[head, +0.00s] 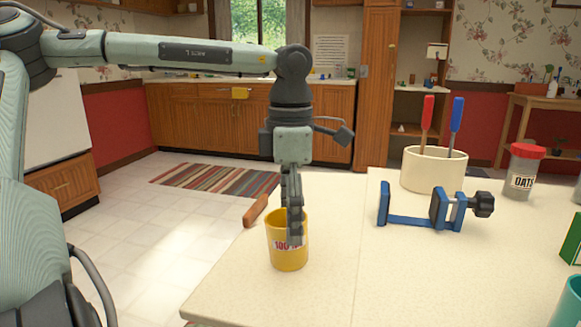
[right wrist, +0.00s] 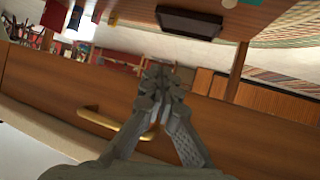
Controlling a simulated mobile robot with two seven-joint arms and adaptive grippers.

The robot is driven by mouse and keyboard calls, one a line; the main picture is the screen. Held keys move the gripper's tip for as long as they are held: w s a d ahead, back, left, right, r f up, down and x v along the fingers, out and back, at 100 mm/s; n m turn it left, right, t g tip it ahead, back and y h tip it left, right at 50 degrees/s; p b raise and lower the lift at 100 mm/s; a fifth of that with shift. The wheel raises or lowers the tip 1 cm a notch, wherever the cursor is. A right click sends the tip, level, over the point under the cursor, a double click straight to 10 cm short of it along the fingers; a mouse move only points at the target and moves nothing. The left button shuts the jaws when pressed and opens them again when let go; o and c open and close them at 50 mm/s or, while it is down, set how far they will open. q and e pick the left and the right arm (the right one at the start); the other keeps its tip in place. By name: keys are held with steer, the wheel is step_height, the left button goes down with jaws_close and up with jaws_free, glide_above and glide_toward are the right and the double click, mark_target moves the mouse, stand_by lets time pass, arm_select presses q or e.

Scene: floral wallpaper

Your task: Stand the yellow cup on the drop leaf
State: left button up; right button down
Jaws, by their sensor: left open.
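The yellow cup (head: 275,247) stands upright on the pale tabletop section left of the seam, which looks like the drop leaf (head: 230,290). It has a red and white label, partly covered by a finger. My left gripper (head: 295,225) points straight down at the cup and is open. One finger overlaps the cup's front right side; whether the other is inside or behind the rim I cannot tell. My right gripper (right wrist: 163,78) shows in the right wrist view, its fingertips together with nothing visible between them; a brass-coloured handle lies behind it.
Right of the seam stand a blue clamp (head: 425,217), a cream crock (head: 433,170) with red and blue handled tools, and an oats jar (head: 522,175). A wooden-handled object (head: 256,210) lies by the leaf's left edge. The leaf's front is clear.

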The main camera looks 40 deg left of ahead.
arm_select(q)
step_height(320, 180, up, 8)
steer(key=shift+p, duration=0.35)
arm_select(e)
steer(key=s+d+f+g, duration=0.1)
steer(key=s+d+f+g+h, duration=0.1)
steer(key=d+f, duration=0.1)
steer(key=shift+s+d+f, duration=0.25)
steer(key=shift+s+f, duration=0.05)
steer(key=shift+s, duration=0.1)
